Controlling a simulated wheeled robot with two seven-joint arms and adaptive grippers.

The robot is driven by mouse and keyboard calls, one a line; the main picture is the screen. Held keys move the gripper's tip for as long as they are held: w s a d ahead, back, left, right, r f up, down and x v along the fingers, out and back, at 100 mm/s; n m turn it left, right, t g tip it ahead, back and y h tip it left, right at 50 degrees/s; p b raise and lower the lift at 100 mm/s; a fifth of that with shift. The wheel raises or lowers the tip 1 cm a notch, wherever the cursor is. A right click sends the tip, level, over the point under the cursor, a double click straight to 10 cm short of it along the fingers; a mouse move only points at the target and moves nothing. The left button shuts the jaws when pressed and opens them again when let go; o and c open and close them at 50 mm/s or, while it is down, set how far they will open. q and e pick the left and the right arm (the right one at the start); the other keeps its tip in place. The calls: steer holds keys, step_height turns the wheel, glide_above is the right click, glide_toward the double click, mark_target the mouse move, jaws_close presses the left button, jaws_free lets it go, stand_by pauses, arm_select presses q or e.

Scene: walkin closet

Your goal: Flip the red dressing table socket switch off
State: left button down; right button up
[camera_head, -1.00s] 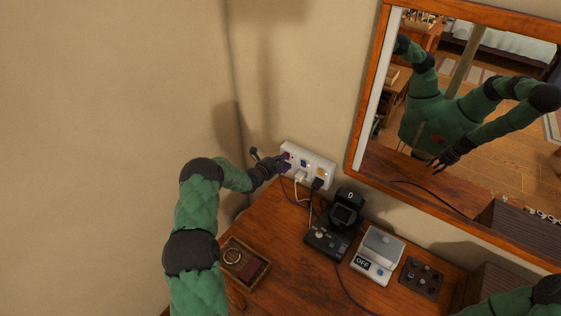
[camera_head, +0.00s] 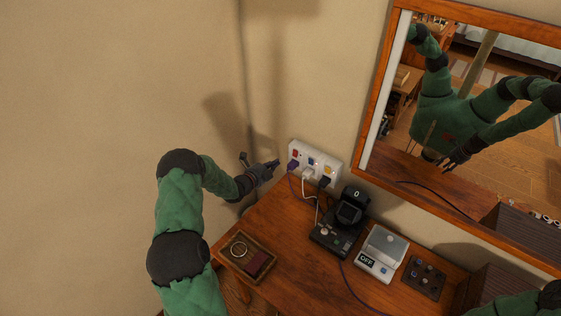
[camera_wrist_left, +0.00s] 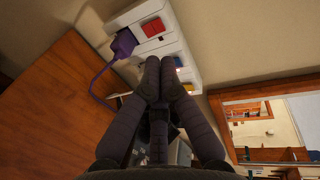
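A white socket strip (camera_head: 334,172) is fixed to the wall at the back of the dressing table. Its red switch (camera_head: 296,153) is at the left end; the switch is also near the top of the left wrist view (camera_wrist_left: 153,27). A purple plug (camera_wrist_left: 124,43) sits beside it. I cannot tell the switch's position. My left gripper (camera_head: 276,163) is just left of the strip and apart from it. In the left wrist view its fingers (camera_wrist_left: 160,68) are together and empty, pointing toward the strip. My right gripper shows only as a small mirror reflection.
Blue (camera_wrist_left: 165,49) and yellow (camera_head: 329,170) switches sit along the strip, with cords below. A framed mirror (camera_head: 385,90) hangs at right.

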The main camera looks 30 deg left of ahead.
steer(key=shift+s+r, duration=0.1)
arm_select(q)
steer(key=shift+r+v, duration=0.25)
steer(key=shift+v, duration=0.85)
